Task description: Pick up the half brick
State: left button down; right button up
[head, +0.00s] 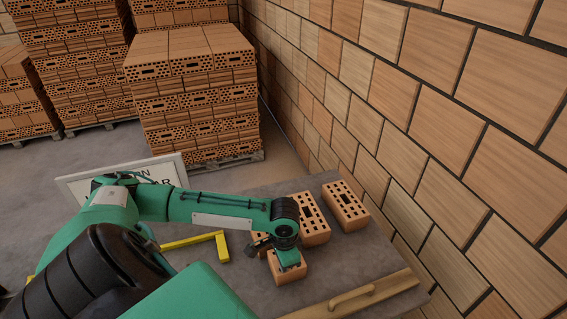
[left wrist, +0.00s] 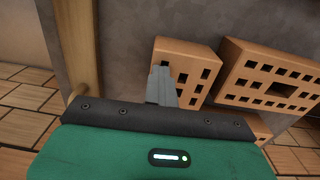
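The half brick (head: 290,275) is a short orange brick on the grey work surface in the head view, at the near end of a group of bricks. In the left wrist view, a short brick with dark holes (left wrist: 204,62), apparently the same one, lies just beyond the fingers. My left gripper (head: 288,262) points down at the half brick and partly covers it. In the left wrist view, the grey fingers (left wrist: 160,86) overlap the brick's near left side. Their gap is hidden, and I cannot tell whether they touch it. My right gripper is not in view.
Perforated bricks (head: 314,225) (head: 345,207) lie close behind and right of the half brick. A yellow square (head: 200,241) lies to the left, a wooden bar with a handle (head: 352,299) in front. A brick wall (head: 400,100) bounds the right; stacked pallets (head: 195,95) stand behind.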

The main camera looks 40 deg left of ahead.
pick_arm(q)
notch_tip(320, 180, up, 14)
jog(key=a, duration=0.1)
jog(key=shift+a, duration=0.15)
jog(key=shift+c, duration=2.2)
grip_release()
